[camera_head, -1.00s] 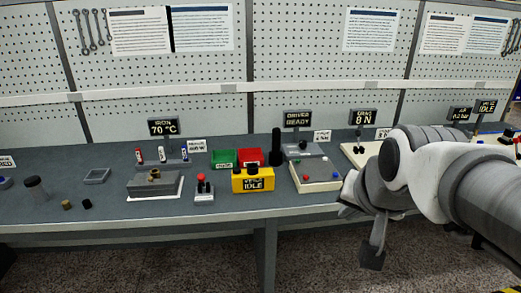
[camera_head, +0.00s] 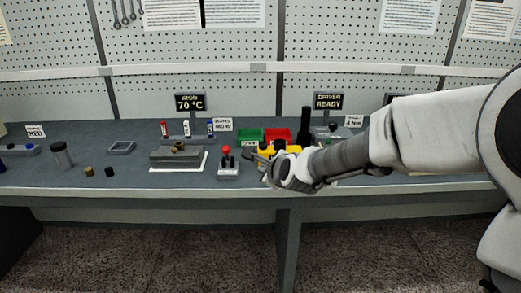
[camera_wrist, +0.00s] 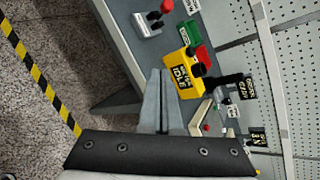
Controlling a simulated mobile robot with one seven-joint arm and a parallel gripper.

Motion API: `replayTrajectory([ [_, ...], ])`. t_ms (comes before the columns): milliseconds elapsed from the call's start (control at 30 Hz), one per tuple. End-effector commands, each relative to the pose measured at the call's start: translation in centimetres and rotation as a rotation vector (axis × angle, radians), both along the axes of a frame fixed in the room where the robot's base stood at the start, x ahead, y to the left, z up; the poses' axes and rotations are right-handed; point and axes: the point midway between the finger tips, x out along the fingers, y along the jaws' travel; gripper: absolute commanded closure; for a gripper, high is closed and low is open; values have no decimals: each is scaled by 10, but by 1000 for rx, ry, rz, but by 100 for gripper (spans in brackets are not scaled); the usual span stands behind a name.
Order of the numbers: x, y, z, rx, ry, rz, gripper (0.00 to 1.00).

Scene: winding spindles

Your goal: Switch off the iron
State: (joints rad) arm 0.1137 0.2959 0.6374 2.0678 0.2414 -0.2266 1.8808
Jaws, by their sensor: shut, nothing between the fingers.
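The iron's display (camera_head: 190,102) reads "IRON 70 °C" at the back of the bench. Below it a grey block with a small brass piece on top (camera_head: 178,153) sits on a white mat. To its right is a small pale box with a red-topped upright knob (camera_head: 228,165); the box also shows at the top of the wrist view (camera_wrist: 146,25). Which part switches the iron cannot be told. My gripper (camera_head: 257,158) is shut and empty, over the bench front, right of the pale box and in front of the yellow box. Its closed fingers show in the wrist view (camera_wrist: 160,78).
A yellow box reading "IDLE" (camera_wrist: 187,78) is close to my fingers. Green (camera_head: 250,135) and red (camera_head: 277,135) bins and a black upright cylinder (camera_head: 305,122) stand behind. Several small coloured tubes stand behind the block. The bench front edge (camera_head: 130,190) is clear.

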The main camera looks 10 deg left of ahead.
Motion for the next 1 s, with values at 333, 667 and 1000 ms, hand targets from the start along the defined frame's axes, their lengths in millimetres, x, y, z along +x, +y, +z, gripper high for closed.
replayTrajectory([
  [333, 20, 47, -38, 494, 161, -200, 100],
  [667, 22, 52, -39, 571, 186, -230, 100],
  [1000, 21, 51, -41, 569, 186, -230, 100],
])
